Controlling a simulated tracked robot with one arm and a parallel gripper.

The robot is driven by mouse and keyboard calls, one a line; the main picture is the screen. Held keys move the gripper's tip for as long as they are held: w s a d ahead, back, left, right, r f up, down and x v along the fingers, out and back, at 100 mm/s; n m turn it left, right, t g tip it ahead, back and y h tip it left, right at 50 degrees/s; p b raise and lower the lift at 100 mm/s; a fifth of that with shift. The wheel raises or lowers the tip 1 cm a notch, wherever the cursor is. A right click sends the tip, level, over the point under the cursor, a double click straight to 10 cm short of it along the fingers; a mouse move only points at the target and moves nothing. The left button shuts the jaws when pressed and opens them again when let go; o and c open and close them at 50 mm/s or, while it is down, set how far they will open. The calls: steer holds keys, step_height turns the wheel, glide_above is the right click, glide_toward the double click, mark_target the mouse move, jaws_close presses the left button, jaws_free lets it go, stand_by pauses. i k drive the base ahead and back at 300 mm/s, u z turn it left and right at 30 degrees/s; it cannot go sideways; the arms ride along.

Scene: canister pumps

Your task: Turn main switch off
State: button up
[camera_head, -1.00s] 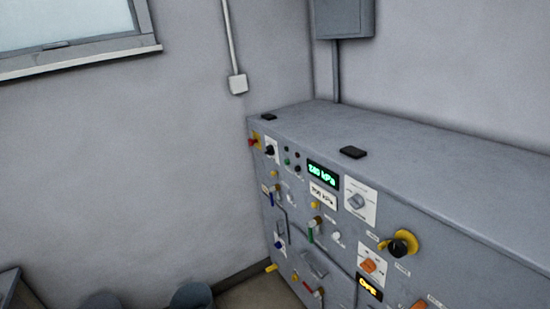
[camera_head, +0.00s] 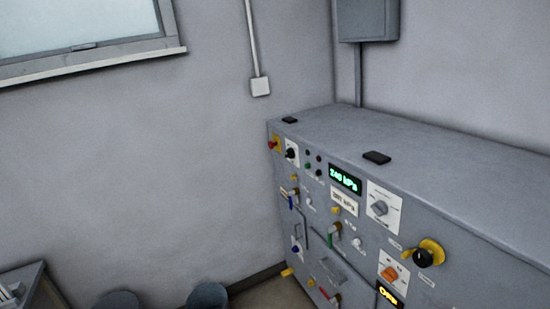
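A grey control cabinet (camera_head: 480,187) stands along the right wall with its front panel in view. I cannot read which control is labelled as the main switch. A black rotary knob on a yellow mount (camera_head: 428,252) sits at the right of the panel. A grey rotary knob on a white plate (camera_head: 380,208) is left of and above it. An orange knob on a white plate (camera_head: 390,272) is below. A small black knob on a white plate (camera_head: 291,153) and a red button on a yellow plate (camera_head: 273,145) are at the far left. My gripper is not in view.
A green display (camera_head: 345,179) reads 240 kPa. Several valves with coloured handles and a drawer-like handle (camera_head: 333,271) project from the panel. Rounded blue-grey objects (camera_head: 207,296) stand low at the left. A wall box (camera_head: 368,20) hangs above the cabinet.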

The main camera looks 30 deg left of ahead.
mark_target(290, 154)
steer(key=u, duration=2.4)
steer(key=i, duration=2.7)
steer(key=z, duration=1.9)
steer(key=i, duration=0.7)
